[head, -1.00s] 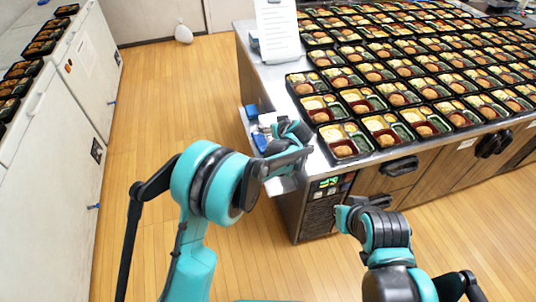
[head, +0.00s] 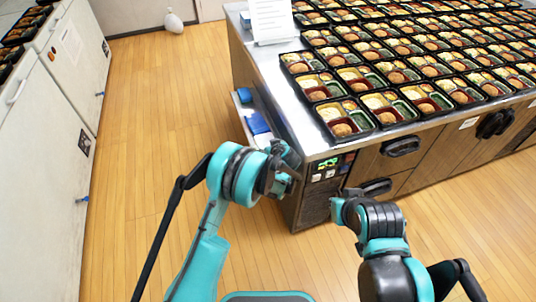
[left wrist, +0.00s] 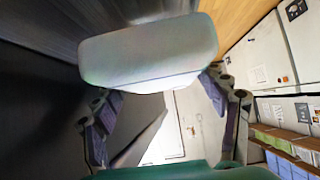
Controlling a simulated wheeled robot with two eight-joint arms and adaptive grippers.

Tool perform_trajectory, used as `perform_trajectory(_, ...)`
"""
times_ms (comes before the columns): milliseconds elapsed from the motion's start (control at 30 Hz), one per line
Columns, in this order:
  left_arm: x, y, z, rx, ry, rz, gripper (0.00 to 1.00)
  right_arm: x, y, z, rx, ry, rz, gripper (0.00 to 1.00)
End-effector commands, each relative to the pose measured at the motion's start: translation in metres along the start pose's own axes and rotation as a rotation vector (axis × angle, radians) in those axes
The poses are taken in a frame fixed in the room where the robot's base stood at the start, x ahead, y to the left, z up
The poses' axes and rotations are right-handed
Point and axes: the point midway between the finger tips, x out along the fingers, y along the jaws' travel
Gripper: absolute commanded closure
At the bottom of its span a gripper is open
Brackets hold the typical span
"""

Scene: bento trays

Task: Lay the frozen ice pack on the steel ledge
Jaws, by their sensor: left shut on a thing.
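In the left wrist view a pale, rounded, whitish block, which looks like the ice pack (left wrist: 150,50), sits between the fingers of my left gripper (left wrist: 165,110). In the head view my left gripper (head: 285,170) is in front of the counter's near left corner, and the pack is hidden there. The steel ledge (head: 241,112) runs low along the counter's left side, beyond my left gripper and apart from it. My right gripper (head: 343,210) is in front of the counter; its finger opening cannot be made out.
Blue blocks (head: 257,123) lie on the ledge. Many filled bento trays (head: 343,118) cover the steel counter (head: 285,88), with a paper stand (head: 270,22) at its back left. White cabinets (head: 45,130) stand at the left. The wooden floor (head: 155,110) between is clear.

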Motion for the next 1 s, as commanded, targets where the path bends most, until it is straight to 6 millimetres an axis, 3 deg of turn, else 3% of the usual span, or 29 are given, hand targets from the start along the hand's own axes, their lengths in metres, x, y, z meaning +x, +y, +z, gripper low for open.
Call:
perform_trajectory(267,0.024,0.0,0.031,0.0,0.001,0.0,0.67,0.014,0.0,0.01,0.0,0.0,0.0,1.0)
perform_trajectory(1000,0.03,0.0,0.04,0.0,0.0,0.0,0.67,0.012,0.0,0.009,0.0,0.0,0.0,1.0)
